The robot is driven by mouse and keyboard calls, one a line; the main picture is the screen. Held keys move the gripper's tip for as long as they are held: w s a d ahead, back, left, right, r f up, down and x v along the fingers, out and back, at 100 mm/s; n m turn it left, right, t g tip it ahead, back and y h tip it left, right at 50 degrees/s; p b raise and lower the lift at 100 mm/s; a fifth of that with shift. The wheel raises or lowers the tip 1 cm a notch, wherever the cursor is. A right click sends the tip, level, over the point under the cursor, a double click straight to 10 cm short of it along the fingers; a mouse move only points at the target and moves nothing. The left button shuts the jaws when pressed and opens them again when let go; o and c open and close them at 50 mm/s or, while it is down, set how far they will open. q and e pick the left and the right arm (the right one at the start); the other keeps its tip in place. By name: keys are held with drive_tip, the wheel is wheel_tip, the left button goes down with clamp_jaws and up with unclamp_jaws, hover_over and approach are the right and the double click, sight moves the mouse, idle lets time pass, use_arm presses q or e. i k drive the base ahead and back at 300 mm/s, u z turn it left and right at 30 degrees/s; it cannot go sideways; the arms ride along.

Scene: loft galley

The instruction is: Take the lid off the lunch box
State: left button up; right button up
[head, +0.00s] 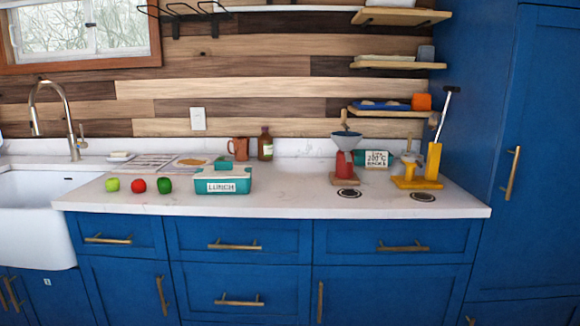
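The teal lunch box (240,186) stands on the white counter, left of the middle, with a white label reading LUNCH on its front. The inside of the box is hidden. Neither of my grippers is in view.
A lime-green (112,184), a red (137,185) and a dark green round item (164,184) sit left of the box. A brown jug (239,148) and bottle (265,143) stand behind. A red funnel stand (345,165) and yellow stand (418,182) are right. Counter between is clear.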

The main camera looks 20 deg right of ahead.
sight(221, 169)
drive_tip(key=z, duration=0.45)
drive_tip(key=i, duration=0.8)
drive_tip(key=u, duration=0.5)
drive_tip(key=i, duration=0.6)
drive_tip(key=u, duration=0.6)
